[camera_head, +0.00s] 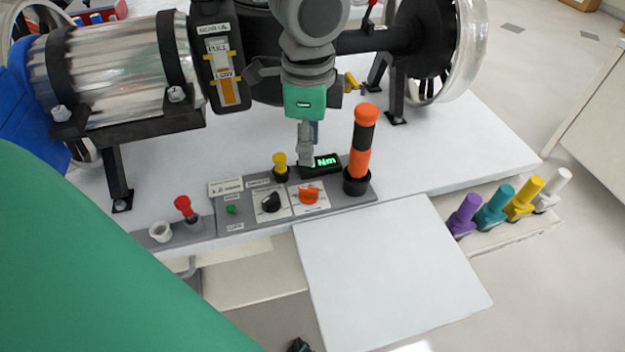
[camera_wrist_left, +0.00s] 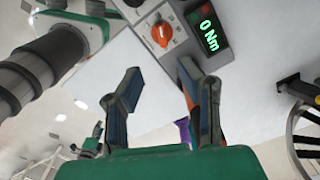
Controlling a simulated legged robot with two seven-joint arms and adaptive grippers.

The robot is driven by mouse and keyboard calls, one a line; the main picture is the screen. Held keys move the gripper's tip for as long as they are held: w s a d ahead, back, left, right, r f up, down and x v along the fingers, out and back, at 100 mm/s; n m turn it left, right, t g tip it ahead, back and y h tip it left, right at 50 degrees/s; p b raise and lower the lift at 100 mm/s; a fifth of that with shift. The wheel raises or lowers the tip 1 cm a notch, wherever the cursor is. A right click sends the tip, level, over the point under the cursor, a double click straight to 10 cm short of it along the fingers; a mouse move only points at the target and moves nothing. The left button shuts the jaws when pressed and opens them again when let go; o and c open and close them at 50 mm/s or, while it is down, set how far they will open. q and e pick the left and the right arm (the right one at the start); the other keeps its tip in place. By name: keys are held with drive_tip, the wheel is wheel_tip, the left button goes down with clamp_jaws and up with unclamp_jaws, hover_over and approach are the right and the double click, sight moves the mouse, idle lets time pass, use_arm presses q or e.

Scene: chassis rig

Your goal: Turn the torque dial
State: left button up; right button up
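A control panel (camera_head: 228,222) on the white bench carries an orange dial (camera_head: 309,195) and a black dial (camera_head: 270,204). Their labels are too small to read. A display (camera_head: 325,161) with green "Nm" stands behind the orange dial. In the left wrist view the orange dial (camera_wrist_left: 161,34) is beyond the fingers, and the display (camera_wrist_left: 208,36) reads "0 Nm". My left gripper (camera_head: 306,152) points down behind the dials, by the display. In the wrist view its fingers (camera_wrist_left: 158,72) are apart and empty, not touching the dial. A small dark and green part, perhaps my right gripper (camera_wrist_left: 93,143), shows unclearly.
An orange and black handle (camera_head: 361,145) stands upright right of the display. A yellow knob (camera_head: 280,163) and a red knob (camera_head: 184,205) stand nearby. Several coloured handles (camera_head: 492,212) line the right edge. A bare white board (camera_head: 385,265) lies in front.

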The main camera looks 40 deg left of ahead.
sight(304, 188)
use_arm(q)
drive_tip(key=f+b, duration=0.1)
drive_tip(key=f, duration=0.2)
drive_tip(key=a+f+b, duration=0.1)
drive_tip(key=f, duration=0.3)
drive_tip(key=a+f+b, duration=0.1)
drive_tip(key=f, duration=0.2)
drive_tip(key=shift+f, duration=0.35)
drive_tip(key=shift+d+f, duration=0.45)
drive_tip(key=shift+d, duration=0.3)
drive_tip(key=shift+a, duration=0.3)
clamp_jaws()
drive_tip(key=shift+a, duration=0.1)
use_arm(e)
drive_tip(key=f, duration=0.3)
drive_tip(key=shift+a+f, duration=0.35)
drive_tip(key=shift+a, duration=0.05)
